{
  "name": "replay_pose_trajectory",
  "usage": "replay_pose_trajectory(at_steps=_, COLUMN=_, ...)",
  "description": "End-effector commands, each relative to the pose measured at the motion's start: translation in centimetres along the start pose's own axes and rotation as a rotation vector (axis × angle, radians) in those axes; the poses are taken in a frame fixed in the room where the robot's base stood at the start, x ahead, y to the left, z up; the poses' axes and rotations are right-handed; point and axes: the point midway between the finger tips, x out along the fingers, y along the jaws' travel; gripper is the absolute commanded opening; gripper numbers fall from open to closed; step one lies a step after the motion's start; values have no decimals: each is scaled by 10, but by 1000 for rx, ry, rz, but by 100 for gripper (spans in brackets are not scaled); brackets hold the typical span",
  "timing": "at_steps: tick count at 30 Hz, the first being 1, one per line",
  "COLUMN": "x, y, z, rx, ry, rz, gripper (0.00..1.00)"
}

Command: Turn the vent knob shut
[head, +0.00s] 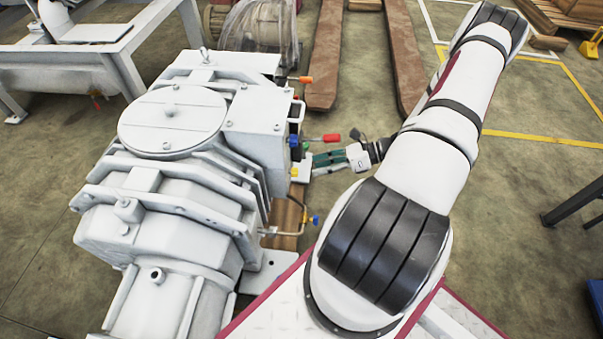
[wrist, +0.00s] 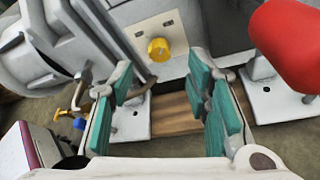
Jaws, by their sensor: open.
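A round yellow knob (wrist: 159,49) sits on a pale plate on the side of the white vacuum pump (head: 165,125). In the wrist view it lies ahead of my gripper, between the lines of its fingers. The knob (head: 294,173) also shows small in the head view, at the pump's right side. My gripper (head: 314,161) has green finger pads and reaches toward that side from the right. In the wrist view my gripper (wrist: 162,86) is open and empty, with the fingers apart and the knob beyond the tips. I see no readable label.
A red handle (head: 331,138) sticks out close above my gripper; it fills the upper right of the wrist view (wrist: 290,42). A blue-ended valve on a thin pipe (head: 315,220) is below. An orange handle (head: 305,80) and blue knob (head: 294,141) are nearby.

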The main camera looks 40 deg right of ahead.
Motion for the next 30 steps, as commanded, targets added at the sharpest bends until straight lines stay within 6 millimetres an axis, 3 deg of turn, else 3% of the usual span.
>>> replay_pose_trajectory(at_steps=3, x=24, y=0, z=-2, rx=1, ry=0, rz=3, gripper=44)
replay_pose_trajectory(at_steps=9, x=52, y=0, z=-2, rx=0, ry=0, rz=2, gripper=44)
replay_pose_trajectory(at_steps=15, x=64, y=0, z=-1, rx=0, ry=1, rz=1, gripper=44)
replay_pose_trajectory(at_steps=23, x=64, y=0, z=0, rx=0, ry=1, rz=0, gripper=44)
replay_pose_trajectory(at_steps=30, x=64, y=0, z=0, rx=0, ry=1, rz=0, gripper=0)
